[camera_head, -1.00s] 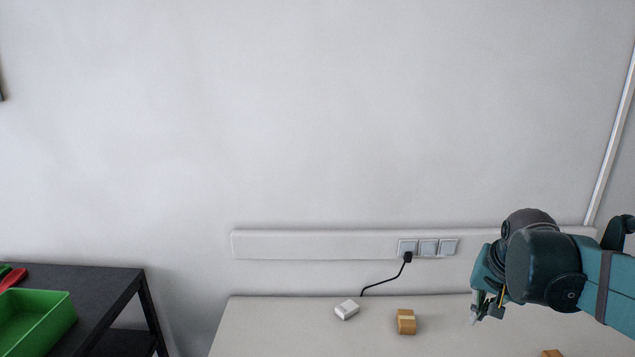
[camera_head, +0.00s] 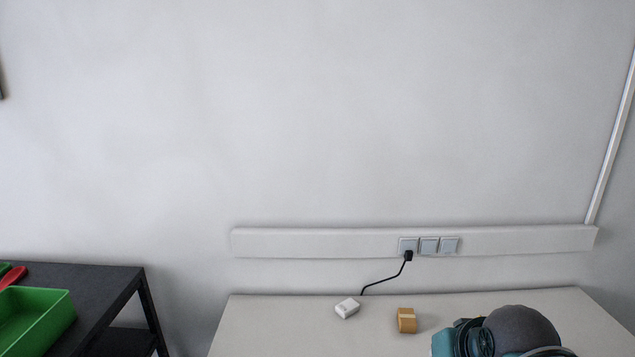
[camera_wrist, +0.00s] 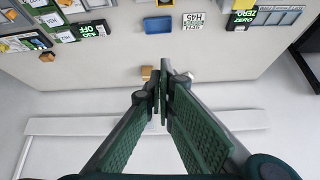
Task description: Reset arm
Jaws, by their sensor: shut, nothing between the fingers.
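My gripper (camera_wrist: 161,85) shows in the wrist view with its two green, textured fingers meeting at the tips. It is shut and empty, above the light table, near its wall-side edge. In the head view only part of my teal and grey arm shows at the bottom right, and the fingers are out of frame. A small brown box (camera_head: 406,320) stands on the white table (camera_head: 285,325) to the left of my arm.
A white adapter (camera_head: 347,308) on a black cable lies near the table's back edge, below the wall sockets (camera_head: 429,246). A dark shelf (camera_head: 100,283) with a green bin (camera_head: 45,325) stands at the left. Several labels and a blue bin (camera_wrist: 158,25) lie in the wrist view.

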